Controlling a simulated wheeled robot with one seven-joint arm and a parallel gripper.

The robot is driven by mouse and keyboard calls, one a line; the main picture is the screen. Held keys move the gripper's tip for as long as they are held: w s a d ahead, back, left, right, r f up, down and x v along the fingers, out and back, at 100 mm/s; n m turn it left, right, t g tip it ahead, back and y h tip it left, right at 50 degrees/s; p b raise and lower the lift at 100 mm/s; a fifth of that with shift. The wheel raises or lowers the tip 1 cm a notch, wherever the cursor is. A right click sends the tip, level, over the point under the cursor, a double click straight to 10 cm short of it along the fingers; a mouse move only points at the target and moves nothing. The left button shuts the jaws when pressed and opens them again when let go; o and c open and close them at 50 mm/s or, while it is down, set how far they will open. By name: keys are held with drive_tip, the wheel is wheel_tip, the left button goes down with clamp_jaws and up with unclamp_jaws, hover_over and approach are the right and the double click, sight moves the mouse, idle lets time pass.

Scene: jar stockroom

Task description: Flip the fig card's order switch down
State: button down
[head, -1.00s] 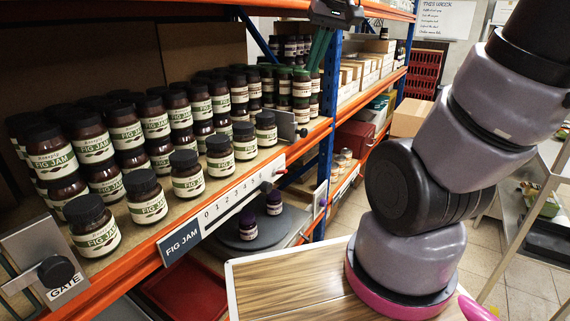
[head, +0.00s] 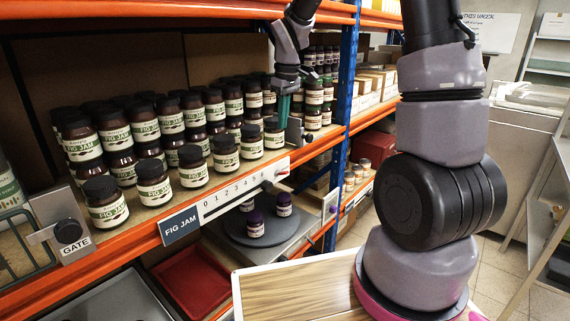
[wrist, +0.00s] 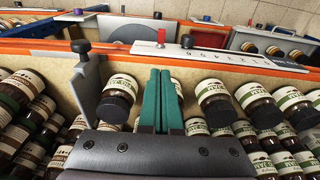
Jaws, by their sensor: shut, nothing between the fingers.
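The fig card (head: 181,224), labelled FIG JAM with a numbered strip, is fixed along the orange shelf edge in the head view. A small red switch (wrist: 161,36) shows near the end of the numbered strip in the wrist view. Its position, up or down, is hard to tell. My gripper (head: 284,122) is shut and empty, its green fingers pointing down above the shelf near the right end of the fig jars, behind and above the card's right end. In the wrist view the fingers (wrist: 161,72) lie together, apart from the switch.
Fig jam jars (head: 154,182) crowd the shelf left of my gripper. A metal plate with a dark knob (wrist: 86,68) stands close beside the fingers. A GATE knob (head: 68,231) is at the far left. Purple-lidded jars (head: 255,222) stand on a grey disc below.

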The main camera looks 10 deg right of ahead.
idle(0.3)
hover_over(282, 172)
drive_tip(key=w, duration=0.1)
wheel_tip(282, 172, down, 10)
drive_tip(key=shift+w+a+f, duration=0.1)
drive_tip(key=shift+f, duration=0.05)
drive_tip(key=shift+s+d+f, duration=0.2)
drive_tip(key=shift+s+f, duration=0.05)
drive_tip(key=shift+f, duration=0.3)
drive_tip(key=shift+s+d+f, duration=0.15)
drive_tip(key=shift+s+f, duration=0.1)
drive_tip(key=shift+f, duration=0.25)
drive_tip(key=shift+s+d+f, duration=0.1)
drive_tip(key=shift+s+f, duration=0.05)
drive_tip(key=shift+f, duration=0.4)
drive_tip(key=shift+d, duration=0.1)
